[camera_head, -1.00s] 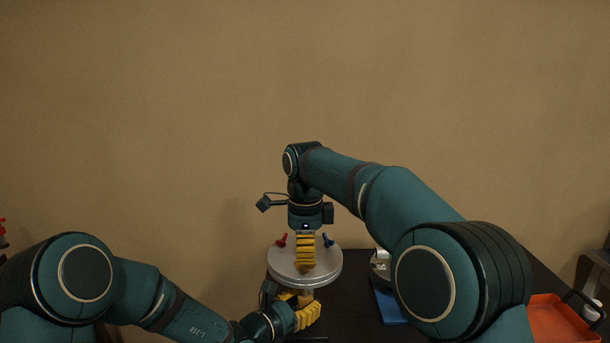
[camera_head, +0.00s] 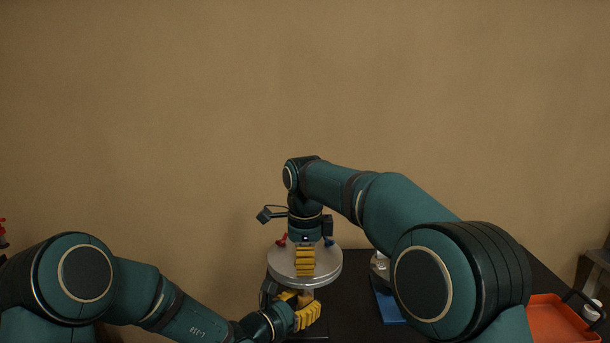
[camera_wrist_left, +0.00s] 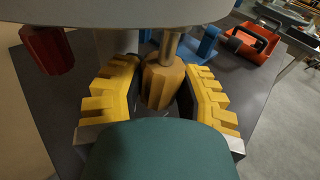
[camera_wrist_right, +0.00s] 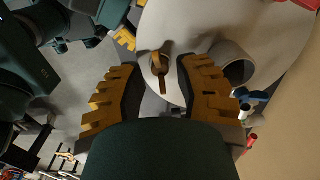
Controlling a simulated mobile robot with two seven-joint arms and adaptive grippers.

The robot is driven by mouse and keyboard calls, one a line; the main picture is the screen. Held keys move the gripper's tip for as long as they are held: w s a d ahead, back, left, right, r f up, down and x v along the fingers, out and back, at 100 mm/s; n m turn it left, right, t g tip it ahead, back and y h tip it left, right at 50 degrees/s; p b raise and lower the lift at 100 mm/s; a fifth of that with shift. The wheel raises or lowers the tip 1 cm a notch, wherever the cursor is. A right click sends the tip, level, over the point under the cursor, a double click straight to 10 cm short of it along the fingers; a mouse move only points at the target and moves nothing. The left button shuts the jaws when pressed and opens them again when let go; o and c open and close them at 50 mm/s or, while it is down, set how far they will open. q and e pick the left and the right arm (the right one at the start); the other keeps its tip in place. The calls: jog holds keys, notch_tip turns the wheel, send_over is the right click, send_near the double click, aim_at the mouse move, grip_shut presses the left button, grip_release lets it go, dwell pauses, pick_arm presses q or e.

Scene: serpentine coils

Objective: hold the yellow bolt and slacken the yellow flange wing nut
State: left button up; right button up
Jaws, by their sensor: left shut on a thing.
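The yellow bolt (camera_wrist_left: 162,85) hangs under the round grey plate (camera_head: 330,270), its ribbed head and shank showing in the left wrist view. My left gripper (camera_head: 304,312) is below the plate, with its yellow fingers on both sides of the bolt head, shut on it. The yellow flange wing nut (camera_wrist_right: 160,66) is on top of the plate in the right wrist view, one wing pointing toward the camera. My right gripper (camera_head: 305,272) points down over the plate. Its fingers are open on either side of the nut, with gaps. In the head view these fingers hide the nut.
On the plate's far side are red (camera_head: 281,241) and blue (camera_head: 328,242) parts. A red bolt head (camera_wrist_left: 45,48) hangs under the plate, left of my left fingers. A grey ring-shaped part (camera_wrist_right: 232,66) is beside my right fingers. An orange tray (camera_head: 560,322) and blue piece (camera_head: 389,307) lie rightward.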

grip_shut()
jog(key=n, duration=0.3)
jog(key=shift+f+n, duration=0.1)
jog(key=shift+n, duration=0.8)
jog(key=shift+n, duration=2.4)
